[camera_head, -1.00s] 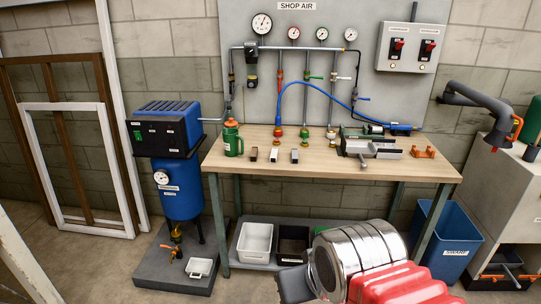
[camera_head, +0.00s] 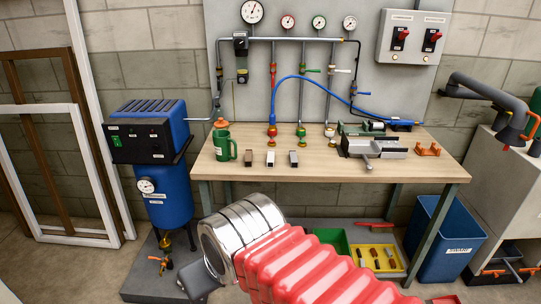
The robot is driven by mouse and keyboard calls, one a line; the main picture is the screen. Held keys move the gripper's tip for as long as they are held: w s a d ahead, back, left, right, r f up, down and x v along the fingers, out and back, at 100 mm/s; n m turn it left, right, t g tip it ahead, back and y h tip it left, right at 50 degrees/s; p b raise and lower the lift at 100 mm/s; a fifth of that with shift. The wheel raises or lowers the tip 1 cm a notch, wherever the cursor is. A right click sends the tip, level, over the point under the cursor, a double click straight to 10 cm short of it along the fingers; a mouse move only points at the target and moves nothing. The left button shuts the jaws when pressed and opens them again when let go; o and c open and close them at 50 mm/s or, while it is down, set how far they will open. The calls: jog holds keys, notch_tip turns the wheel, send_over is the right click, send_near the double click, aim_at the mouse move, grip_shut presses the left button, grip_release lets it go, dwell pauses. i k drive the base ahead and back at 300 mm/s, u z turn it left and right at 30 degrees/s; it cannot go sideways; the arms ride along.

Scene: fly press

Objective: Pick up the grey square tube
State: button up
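Three short blocks stand in a row on the wooden workbench (camera_head: 330,188): a left one (camera_head: 249,158) with a brownish top, a middle one (camera_head: 270,158) with a dark top, and a right one (camera_head: 293,158) that is pale grey. They look like short tube pieces, and the right one looks greyest; their hollow ends are too small to make out. My arm, with red bellows and a silver wrist, crosses the lower middle. A dark part of my gripper (camera_head: 197,277) shows at its left end, below the bench top and apart from the blocks. Its fingers are not clear.
A green flask (camera_head: 224,142) stands left of the blocks. A grey vise (camera_head: 375,147) and an orange bracket (camera_head: 429,149) are to the right. A blue hose (camera_head: 330,96) hangs behind. Below are a yellow tray (camera_head: 379,258) and a blue bin (camera_head: 447,245). The bench's front middle is clear.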

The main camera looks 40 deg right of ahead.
aim_at(293, 161)
jog(key=z, duration=0.2)
jog(key=i, duration=1.25)
jog(key=z, duration=0.65)
